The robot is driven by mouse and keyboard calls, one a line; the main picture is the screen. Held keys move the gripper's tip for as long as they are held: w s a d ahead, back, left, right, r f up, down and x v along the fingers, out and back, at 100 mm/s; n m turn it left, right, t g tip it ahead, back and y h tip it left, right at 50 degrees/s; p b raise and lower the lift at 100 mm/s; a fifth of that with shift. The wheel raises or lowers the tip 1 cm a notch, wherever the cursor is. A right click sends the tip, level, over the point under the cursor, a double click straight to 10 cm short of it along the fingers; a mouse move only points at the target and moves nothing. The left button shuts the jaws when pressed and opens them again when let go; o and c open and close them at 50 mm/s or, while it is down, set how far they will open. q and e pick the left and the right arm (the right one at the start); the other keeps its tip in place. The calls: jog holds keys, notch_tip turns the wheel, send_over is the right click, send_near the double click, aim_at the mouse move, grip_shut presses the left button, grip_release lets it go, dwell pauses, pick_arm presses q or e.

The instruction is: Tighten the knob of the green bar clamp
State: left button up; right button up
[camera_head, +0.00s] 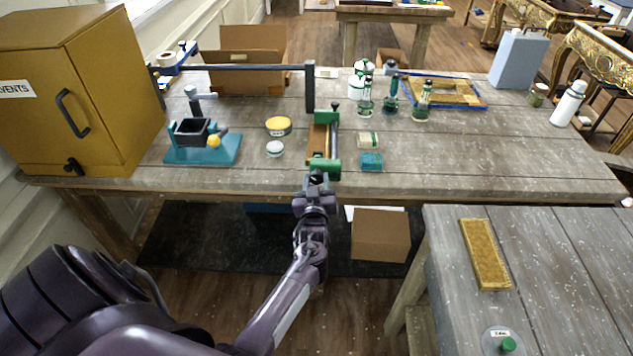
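The green bar clamp (333,140) lies near the front edge of the wooden workbench, its bar running away from me. It lies along a brown wooden piece (318,140). Its near end has a broad green jaw, and a small dark part shows at its far end. My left gripper (318,179) is at the clamp's near end, just in front of the green jaw. The knob is not clearly seen and may be hidden by the gripper. The fingers are too small to tell whether they are open or shut, or touching the clamp. My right gripper is not in view.
A teal-based vise (203,150), a yellow tin (278,126) and a white-lidded jar (275,149) stand left of the clamp. A teal block (371,162) and several green bottles stand right. A yellow cabinet (110,110) fills the left end. The bench's front right is clear.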

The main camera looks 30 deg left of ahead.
pick_arm(q)
jog(key=shift+c, duration=1.3)
